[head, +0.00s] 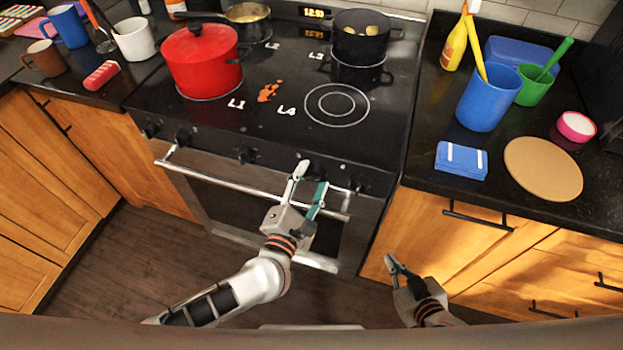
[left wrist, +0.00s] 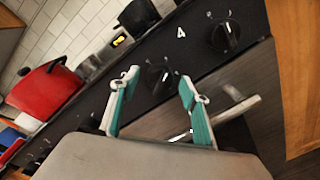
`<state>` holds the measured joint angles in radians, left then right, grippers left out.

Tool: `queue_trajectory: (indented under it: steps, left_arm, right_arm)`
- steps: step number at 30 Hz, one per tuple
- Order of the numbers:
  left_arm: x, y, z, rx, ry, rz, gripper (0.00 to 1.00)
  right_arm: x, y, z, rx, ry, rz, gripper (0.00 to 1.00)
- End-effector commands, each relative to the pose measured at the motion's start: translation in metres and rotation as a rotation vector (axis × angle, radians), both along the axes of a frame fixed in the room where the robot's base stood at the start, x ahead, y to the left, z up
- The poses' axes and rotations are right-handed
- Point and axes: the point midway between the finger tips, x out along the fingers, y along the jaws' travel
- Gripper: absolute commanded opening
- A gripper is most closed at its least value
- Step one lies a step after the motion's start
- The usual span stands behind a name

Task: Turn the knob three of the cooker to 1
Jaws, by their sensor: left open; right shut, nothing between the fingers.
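The cooker (head: 205,140) has a row of black knobs along its front panel. My left gripper (head: 311,174) is open at the front panel, its fingertips either side of one black knob (left wrist: 159,79), right of the panel's middle. I cannot tell whether the fingers touch it. The knob's pointer setting is too small to read. Another knob (left wrist: 225,37) is to its right in the left wrist view, with a white "4" (left wrist: 181,32) printed between the two. My right gripper (head: 391,262) is shut and empty, low in front of the right cabinet.
The oven handle (head: 230,185) runs just below the knobs, near my left gripper. A red pot (head: 202,62) and a black pot (head: 361,38) stand on the hob. The right counter (head: 480,200) holds a blue sponge (head: 461,160), cups and a round board (head: 543,170).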

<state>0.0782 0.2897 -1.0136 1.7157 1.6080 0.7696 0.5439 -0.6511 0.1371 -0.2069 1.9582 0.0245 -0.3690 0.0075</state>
Motion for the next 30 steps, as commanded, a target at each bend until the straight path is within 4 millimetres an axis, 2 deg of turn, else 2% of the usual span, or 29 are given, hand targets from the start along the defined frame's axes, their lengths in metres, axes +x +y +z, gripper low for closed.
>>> queue_trajectory:
  steps: [5, 12, 18, 22, 30]
  left_arm:
    - [-0.025, 0.009, 0.0, 0.001, 0.004, -0.001, 0.46]
    - [-0.072, 0.026, 0.003, 0.002, 0.005, 0.0, 0.46]
    - [-0.099, 0.036, 0.005, 0.002, 0.003, -0.001, 0.46]
    - [-0.108, 0.039, 0.006, 0.001, 0.003, 0.0, 0.46]
    - [-0.11, 0.04, 0.006, 0.001, 0.001, 0.0, 0.46]
  right_arm:
    - [0.0, 0.0, -0.001, 0.0, 0.0, 0.0, 0.0]
    - [0.0, 0.0, -0.001, 0.0, 0.0, 0.0, 0.0]
    - [0.0, 0.0, -0.001, 0.0, 0.0, 0.0, 0.0]
    - [0.0, 0.0, -0.001, 0.0, 0.0, 0.0, 0.0]
    - [0.0, 0.0, -0.001, 0.001, 0.0, -0.001, 0.0]
